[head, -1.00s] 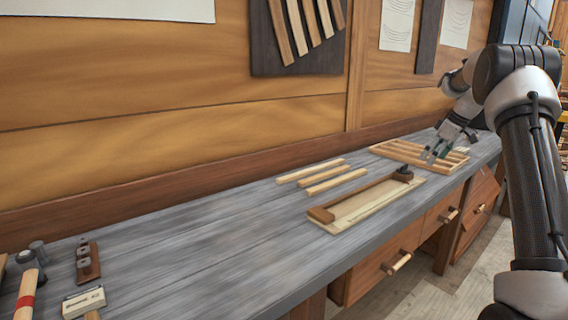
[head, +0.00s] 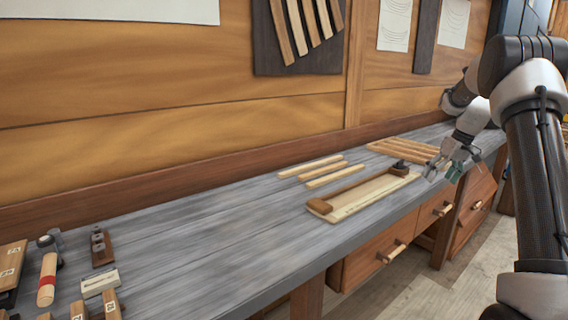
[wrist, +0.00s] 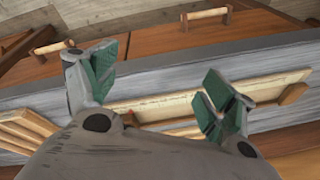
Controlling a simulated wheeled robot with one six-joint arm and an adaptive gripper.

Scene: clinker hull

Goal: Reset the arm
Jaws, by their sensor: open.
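My gripper (head: 444,174) hangs near the front edge of the grey workbench, at the right end of a pale wooden jig board (head: 365,195). In the wrist view my gripper (wrist: 160,85) has its two green-padded fingers spread wide with nothing between them. The jig board also shows behind the fingers in the wrist view (wrist: 180,104). My arm comes in from the right side of the head view.
Several wooden strips (head: 311,165) lie on the bench (head: 215,215) by a slatted wooden tray (head: 388,147). A mallet (head: 47,278), a dark block and small labelled pieces sit at the left. Drawers (head: 372,262) with handles line the front.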

